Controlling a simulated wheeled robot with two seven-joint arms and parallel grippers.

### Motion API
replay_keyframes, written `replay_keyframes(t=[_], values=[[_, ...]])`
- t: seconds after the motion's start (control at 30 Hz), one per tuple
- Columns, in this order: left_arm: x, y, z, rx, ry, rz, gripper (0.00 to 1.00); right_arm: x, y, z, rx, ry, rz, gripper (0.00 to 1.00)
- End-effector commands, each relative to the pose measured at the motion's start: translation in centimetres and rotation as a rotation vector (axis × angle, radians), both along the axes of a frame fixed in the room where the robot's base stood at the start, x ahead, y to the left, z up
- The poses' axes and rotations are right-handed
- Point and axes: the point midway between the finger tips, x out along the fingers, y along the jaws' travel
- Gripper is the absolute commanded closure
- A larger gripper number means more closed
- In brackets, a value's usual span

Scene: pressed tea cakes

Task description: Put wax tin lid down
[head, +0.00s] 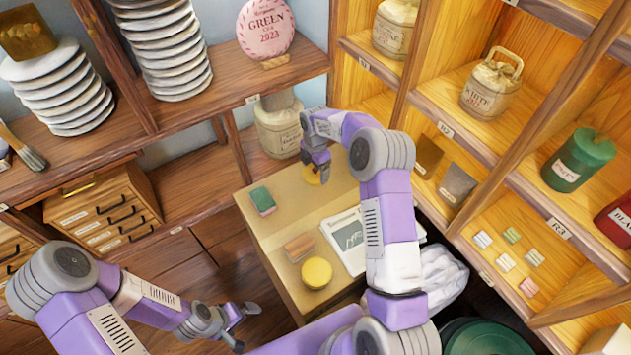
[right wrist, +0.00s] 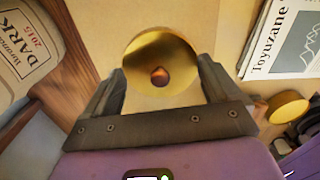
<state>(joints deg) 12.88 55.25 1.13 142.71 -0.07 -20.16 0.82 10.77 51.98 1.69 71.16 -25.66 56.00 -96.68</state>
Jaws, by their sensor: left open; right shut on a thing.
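My right gripper (head: 317,163) is shut on the round golden wax tin lid (head: 311,176) at the back part of the small table (head: 240,202). In the right wrist view the lid (right wrist: 150,47) sits between the two fingertips, its small knob facing the camera. I cannot tell whether the lid touches the table top. The round yellow wax tin (head: 317,272) stands near the table's front; it also shows at the right of the right wrist view (right wrist: 290,107). My left gripper (head: 247,327) is open and empty, low and left of the table.
A green and red block (head: 262,200), a brown block (head: 299,247) and a printed paper (head: 345,238) lie on the table. A labelled bag (head: 279,128) stands behind it. Shelves with bags and tins rise at right. Bare table lies between the blocks and the lid.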

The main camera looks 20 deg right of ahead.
Motion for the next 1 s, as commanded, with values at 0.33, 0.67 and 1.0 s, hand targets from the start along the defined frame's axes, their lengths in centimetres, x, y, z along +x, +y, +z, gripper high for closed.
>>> replay_keyframes(t=[0.33, 0.67, 1.0], values=[[0.0, 0.0, -1.6, 0.0, 0.0, 0.0, 0.0, 0.0, 0.0, -4.9, -0.001, 0.002, -0.001, 0.39], [0.0, 0.0, -1.7, 0.0, 0.0, 0.0, 0.0, 0.0, 0.0, -5.8, -0.001, -0.002, -0.002, 0.39], [0.0, 0.0, -1.9, 0.0, 0.0, 0.0, 0.0, 0.0, 0.0, -6.1, -0.001, -0.001, -0.002, 0.0]])
